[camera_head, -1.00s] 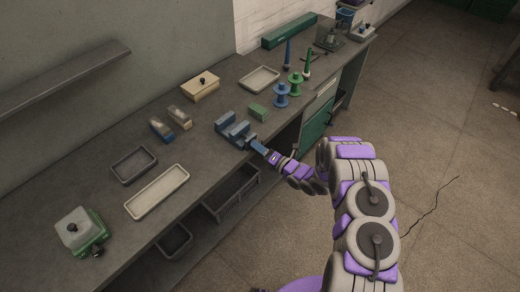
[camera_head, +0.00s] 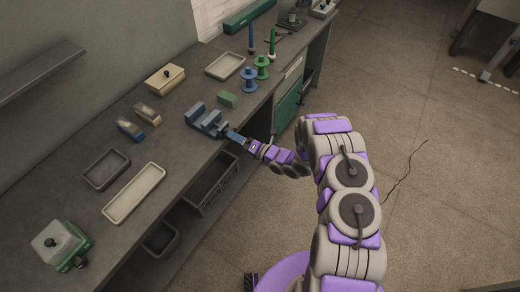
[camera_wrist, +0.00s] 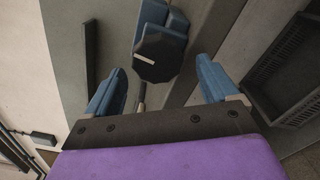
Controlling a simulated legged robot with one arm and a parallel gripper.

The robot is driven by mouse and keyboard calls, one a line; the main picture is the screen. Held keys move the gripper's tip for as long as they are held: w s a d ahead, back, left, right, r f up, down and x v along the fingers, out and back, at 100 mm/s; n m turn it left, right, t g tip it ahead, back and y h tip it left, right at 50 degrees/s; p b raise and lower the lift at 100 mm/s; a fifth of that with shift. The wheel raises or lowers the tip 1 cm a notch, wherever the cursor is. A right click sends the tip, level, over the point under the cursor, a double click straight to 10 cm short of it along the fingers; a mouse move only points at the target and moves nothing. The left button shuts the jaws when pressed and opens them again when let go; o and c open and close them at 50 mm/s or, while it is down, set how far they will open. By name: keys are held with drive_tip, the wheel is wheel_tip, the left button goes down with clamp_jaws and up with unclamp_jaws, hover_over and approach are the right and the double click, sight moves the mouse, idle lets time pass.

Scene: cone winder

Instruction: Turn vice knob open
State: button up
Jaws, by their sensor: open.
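The blue vice (camera_head: 207,122) sits at the front edge of the grey workbench (camera_head: 118,215). In the wrist view, part of the blue vice body (camera_wrist: 160,14) shows at the top, with its dark faceted knob (camera_wrist: 158,57) facing me. The knob carries a pale line and a short rod (camera_wrist: 141,96) hangs below it. My gripper (camera_wrist: 162,88) is open, with one blue finger on each side of the knob and gaps on both sides. In the head view my gripper (camera_head: 236,138) is at the vice's front end, and the knob is hidden there.
A green block (camera_head: 227,99), blue spool (camera_head: 249,80) and green spool (camera_head: 262,67) stand beyond the vice. Trays (camera_head: 134,193) and a green-based box (camera_head: 61,245) lie nearer. A dark crate (camera_head: 211,186) is below the bench. Floor to the right is open.

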drive_tip(key=v, duration=1.5)
drive_tip(key=w+a+m+b, duration=0.3)
drive_tip(key=w+a+m, duration=0.1)
drive_tip(key=m, duration=0.3)
drive_tip(key=w+a+m+b, duration=0.3)
drive_tip(key=a+m+b, duration=0.1)
drive_tip(key=m, duration=0.4)
drive_tip(key=w+a+m+b, duration=0.3)
drive_tip(key=w+a+m, duration=0.1)
drive_tip(key=a+m, duration=0.2)
drive_tip(key=shift+w+a+r+m, duration=0.15)
drive_tip(key=shift+w+a+m, duration=0.15)
drive_tip(key=shift+m, duration=0.4)
drive_tip(key=shift+c, duration=0.3)
drive_tip(key=c, duration=0.9)
drive_tip(key=shift+d, duration=0.1)
